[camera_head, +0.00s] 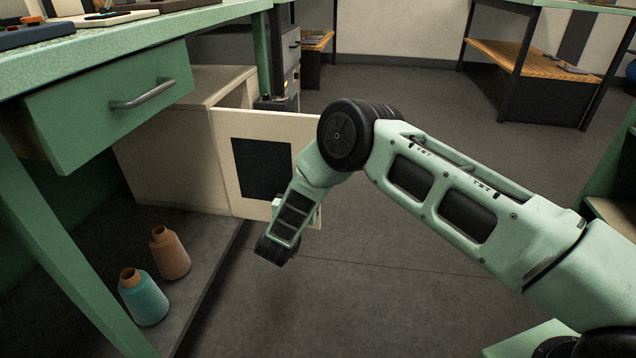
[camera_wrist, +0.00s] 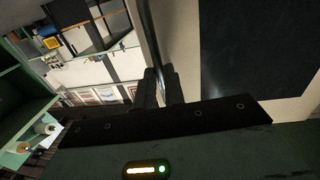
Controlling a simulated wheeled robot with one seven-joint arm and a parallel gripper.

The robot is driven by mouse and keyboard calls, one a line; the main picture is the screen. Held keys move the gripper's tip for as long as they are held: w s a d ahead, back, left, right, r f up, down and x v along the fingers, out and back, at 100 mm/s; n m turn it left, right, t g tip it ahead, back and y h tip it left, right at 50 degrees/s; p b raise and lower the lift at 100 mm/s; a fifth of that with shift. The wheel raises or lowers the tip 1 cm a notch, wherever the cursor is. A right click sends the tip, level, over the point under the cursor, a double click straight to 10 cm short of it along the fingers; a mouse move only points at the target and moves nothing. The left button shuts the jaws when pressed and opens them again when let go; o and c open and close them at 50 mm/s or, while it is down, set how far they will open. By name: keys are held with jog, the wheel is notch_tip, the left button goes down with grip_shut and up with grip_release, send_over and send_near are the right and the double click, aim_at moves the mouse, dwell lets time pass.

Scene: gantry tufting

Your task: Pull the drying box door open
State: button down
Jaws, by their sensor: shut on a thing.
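My gripper (camera_wrist: 160,88) is shut on the dark bar handle (camera_wrist: 148,35) of the door. In the head view my forearm and wrist hide the fingers, the handle and part of the door's free side.
The green bench has a drawer (camera_head: 110,108) above the shelf, left of the box. An orange cone (camera_head: 170,254) and a teal cone (camera_head: 144,297) stand on the low dark shelf. The floor (camera_head: 380,270) right of the door is open. A table (camera_head: 530,60) stands far right.

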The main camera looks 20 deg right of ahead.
jog(key=shift+t+y, duration=0.3)
jog(key=shift+y, duration=0.1)
jog(key=shift+s+a+r, duration=0.1)
jog(key=shift+s+a, duration=0.15)
jog(key=shift+a, duration=0.45)
jog(key=shift+s+a+r, duration=0.1)
jog(key=shift+s+a, duration=0.2)
jog(key=shift+a, duration=0.35)
jog(key=shift+s+a, duration=0.25)
jog(key=shift+a, duration=0.45)
jog(key=c, duration=1.5)
grip_release()
jog(key=shift+a, duration=0.1)
jog(key=shift+d, duration=0.2)
jog(key=p+v, duration=0.5)
jog(key=v, duration=1.2)
jog(key=shift+s+f, duration=0.15)
jog(key=shift+s, duration=0.05)
